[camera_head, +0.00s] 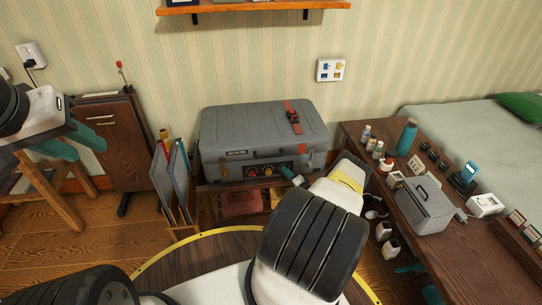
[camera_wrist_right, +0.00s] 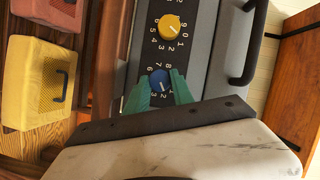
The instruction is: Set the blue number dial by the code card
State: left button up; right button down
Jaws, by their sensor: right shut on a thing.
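The grey case (camera_head: 262,135) has a dark dial panel on its front. In the right wrist view the blue dial (camera_wrist_right: 158,79) sits below a yellow dial (camera_wrist_right: 170,27), both ringed by numbers. My right gripper (camera_head: 291,175) is at the right end of the panel; its teal fingers (camera_wrist_right: 158,88) are shut on the blue dial, one on each side. The dial's pointer is too small to read surely. My left gripper (camera_head: 72,142) is open and empty at the far left.
A brown cabinet (camera_head: 113,135) and a rack of folders (camera_head: 172,180) stand left of the case. A wooden table (camera_head: 445,245) with bottles, a grey box (camera_head: 425,203) and small items is to the right. A yellow box (camera_wrist_right: 38,82) lies below the panel.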

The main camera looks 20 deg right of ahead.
jog(key=shift+f+m+t, duration=0.1)
jog(key=shift+m+t, duration=0.3)
jog(key=shift+m, duration=0.6)
jog(key=shift+d, duration=0.1)
jog(key=c, duration=1.1)
grip_release()
jog(key=s+d, duration=0.1)
jog(key=s, duration=0.6)
jog(key=shift+s, duration=0.35)
jog(key=shift+d, duration=0.1)
